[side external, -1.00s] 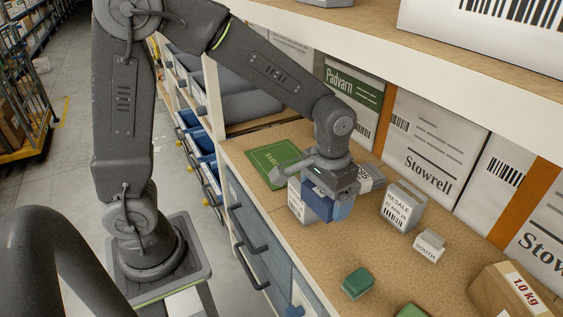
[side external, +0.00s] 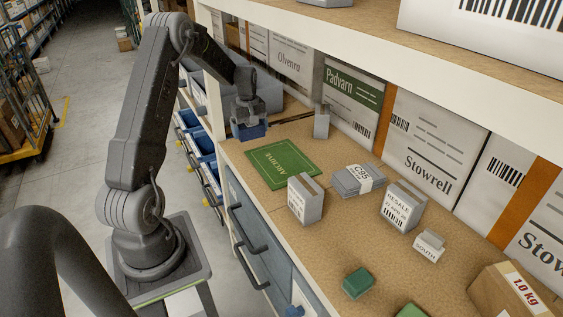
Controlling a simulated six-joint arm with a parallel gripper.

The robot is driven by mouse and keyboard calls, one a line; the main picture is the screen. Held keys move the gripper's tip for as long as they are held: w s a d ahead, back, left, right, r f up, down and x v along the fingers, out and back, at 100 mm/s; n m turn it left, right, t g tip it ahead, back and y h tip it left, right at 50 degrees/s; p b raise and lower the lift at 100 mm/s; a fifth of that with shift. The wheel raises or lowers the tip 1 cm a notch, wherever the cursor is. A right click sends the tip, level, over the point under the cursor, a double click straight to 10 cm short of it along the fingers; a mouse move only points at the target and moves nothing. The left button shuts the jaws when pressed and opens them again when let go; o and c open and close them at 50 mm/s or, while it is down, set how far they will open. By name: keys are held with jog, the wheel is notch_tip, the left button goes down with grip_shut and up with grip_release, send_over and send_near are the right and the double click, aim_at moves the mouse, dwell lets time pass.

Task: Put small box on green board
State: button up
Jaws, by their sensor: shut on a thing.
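My gripper (side external: 248,126) is at the far left end of the worktop, beside the white shelf upright. It is shut on a blue box-like thing (side external: 256,132), which shows small and partly covered by the jaws. The green board (side external: 282,164) lies flat on the worktop, to the right of and nearer than my gripper. Its top is bare. A grey-white upright box (side external: 305,199) stands just off its near right corner. A smaller box marked SOUTH (side external: 429,246) stands farther right.
A box marked RESALE (side external: 402,206), a flat grey stack with a white label (side external: 358,180) and a green block (side external: 357,283) stand on the worktop. A narrow grey box (side external: 321,121) stands behind the board. Large cartons (side external: 430,146) line the back; an upper shelf (side external: 420,60) overhangs.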

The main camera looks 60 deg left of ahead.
jog(key=shift+s+a+f, duration=0.15)
jog(key=shift+s+a, duration=0.1)
jog(key=shift+a, duration=0.4)
jog(key=shift+w+f+n, duration=0.15)
jog(key=shift+f+n, duration=0.1)
jog(key=shift+n, duration=0.05)
send_over(282, 161)
notch_tip(282, 161, down, 6)
jog(key=shift+a+f, duration=0.1)
jog(key=shift+f, duration=2.15)
jog(key=shift+f, duration=0.2)
jog(key=o, duration=0.7)
jog(key=shift+c, duration=0.2)
